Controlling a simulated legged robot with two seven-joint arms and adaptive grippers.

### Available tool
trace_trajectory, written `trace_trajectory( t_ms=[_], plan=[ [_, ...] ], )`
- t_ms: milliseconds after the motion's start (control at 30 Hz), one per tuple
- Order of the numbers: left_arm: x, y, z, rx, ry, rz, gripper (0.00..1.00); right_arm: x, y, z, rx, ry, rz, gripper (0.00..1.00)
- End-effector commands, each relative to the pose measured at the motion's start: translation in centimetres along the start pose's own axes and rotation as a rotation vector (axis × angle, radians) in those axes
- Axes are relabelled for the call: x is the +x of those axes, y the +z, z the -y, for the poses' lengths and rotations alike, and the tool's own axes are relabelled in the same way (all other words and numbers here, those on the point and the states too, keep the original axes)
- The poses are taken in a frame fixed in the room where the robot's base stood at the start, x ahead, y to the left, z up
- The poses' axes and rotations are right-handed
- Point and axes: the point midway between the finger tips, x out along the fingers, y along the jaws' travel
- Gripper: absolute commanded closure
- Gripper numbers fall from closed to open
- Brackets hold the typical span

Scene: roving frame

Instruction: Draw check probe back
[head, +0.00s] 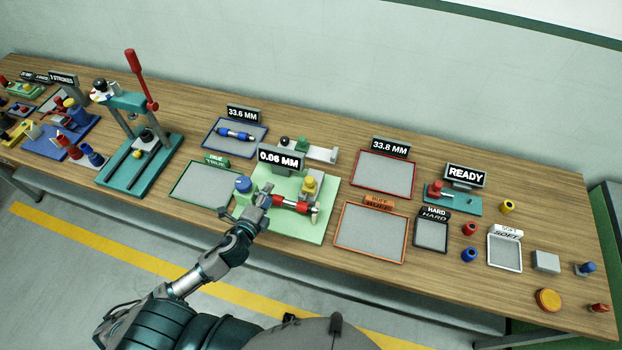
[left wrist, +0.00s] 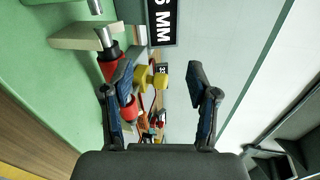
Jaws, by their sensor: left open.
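The check station is a pale green plate (head: 298,230) with a black sign (head: 281,159) reading 0.06 MM. A red cylinder with silver ends (head: 290,203) lies across it, with a yellow knob (head: 309,186) behind and a blue knob (head: 243,185) at the left. Which part is the probe I cannot tell for sure. My left gripper (head: 265,201) is open at the left end of the red cylinder. In the left wrist view, the yellow knob (left wrist: 153,78) shows between the open fingers (left wrist: 160,82); one finger partly hides the red cylinder (left wrist: 109,56). My right gripper is not in view.
A blue-rimmed tray (head: 208,148) holds a blue cylinder. Empty green (head: 182,199), red (head: 357,177) and orange (head: 337,232) trays surround the station. A teal press with a red lever (head: 133,62) stands at the left. A READY sign (head: 466,175) stands at the right.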

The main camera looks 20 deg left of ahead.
Motion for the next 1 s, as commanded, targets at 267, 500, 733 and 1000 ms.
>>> trace_trajectory(
  t_ms=[267, 500, 733, 1000],
  plan=[
    [0.3, -0.4, 5.8, 1.222, -0.399, -0.449, 0.41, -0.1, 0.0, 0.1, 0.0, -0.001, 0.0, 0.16],
    [-1.2, 1.8, 4.3, 1.647, -0.47, -0.649, 0.41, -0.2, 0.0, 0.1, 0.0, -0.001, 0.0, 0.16],
    [0.0, 0.7, 4.3, 1.66, -0.475, -0.654, 0.41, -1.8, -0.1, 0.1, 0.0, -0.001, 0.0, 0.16],
    [4.5, -3.2, 3.6, 1.656, -0.477, -0.654, 0.41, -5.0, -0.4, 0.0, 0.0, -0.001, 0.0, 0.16]
  ],
)
